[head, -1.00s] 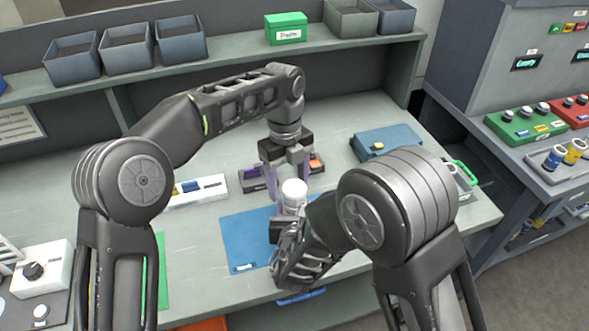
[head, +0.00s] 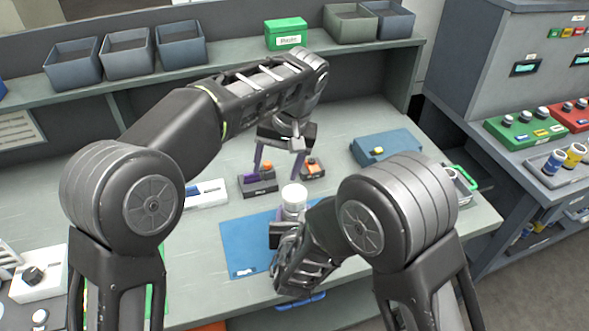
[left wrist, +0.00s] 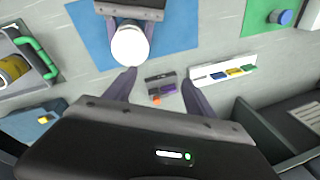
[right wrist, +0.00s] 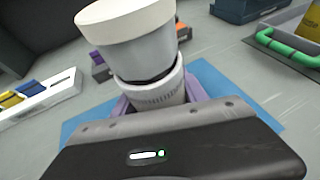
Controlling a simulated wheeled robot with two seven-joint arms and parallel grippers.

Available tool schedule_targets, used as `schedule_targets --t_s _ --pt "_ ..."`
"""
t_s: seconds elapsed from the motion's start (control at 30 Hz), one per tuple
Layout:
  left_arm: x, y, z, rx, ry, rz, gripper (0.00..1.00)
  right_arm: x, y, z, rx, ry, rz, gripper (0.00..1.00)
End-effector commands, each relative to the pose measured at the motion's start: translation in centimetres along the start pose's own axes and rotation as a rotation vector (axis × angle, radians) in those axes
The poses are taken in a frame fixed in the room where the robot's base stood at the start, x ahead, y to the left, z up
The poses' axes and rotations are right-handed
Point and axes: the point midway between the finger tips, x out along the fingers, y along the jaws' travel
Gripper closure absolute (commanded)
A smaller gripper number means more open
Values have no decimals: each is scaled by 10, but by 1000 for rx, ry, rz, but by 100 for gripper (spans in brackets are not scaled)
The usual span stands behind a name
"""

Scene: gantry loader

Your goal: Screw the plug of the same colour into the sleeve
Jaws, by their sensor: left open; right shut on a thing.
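My right gripper (right wrist: 160,100) is shut on a pale grey sleeve (right wrist: 155,90), held upright above the blue mat. A wider white piece (right wrist: 135,35) tops the sleeve above a dark ring. It shows as a white cylinder in the head view (head: 294,192) and a white disc in the left wrist view (left wrist: 130,46). My left gripper (head: 278,174) is open and empty, behind the white piece. Beyond it, a dark holder (head: 260,188) carries purple and orange plugs. A second dark holder (head: 313,173) with an orange piece stands to its right.
The blue mat (head: 238,245) lies under the sleeve. A white tray (head: 207,193) with coloured pieces is left of the holders. A blue box (head: 385,147) stands at the right. Bins and a green box (head: 286,33) line the back shelf.

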Motion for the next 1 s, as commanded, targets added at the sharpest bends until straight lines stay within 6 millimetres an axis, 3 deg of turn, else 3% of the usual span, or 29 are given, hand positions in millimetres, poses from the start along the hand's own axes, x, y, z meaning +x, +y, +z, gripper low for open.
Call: schedule_targets --t_s 0.5,0.7,0.83,1.0 --pt "-11 23 19 -1471 -163 51 36 0 0 1 0 -1 0 100" --pt "-19 31 22 -1984 -245 33 36 0 0 1 0 -2 0 100" --pt "-23 34 23 -2210 -288 17 36 0 0 1 0 -2 0 100" --pt "-26 36 24 -2352 -316 3 36 0 0 1 0 -2 0 100"
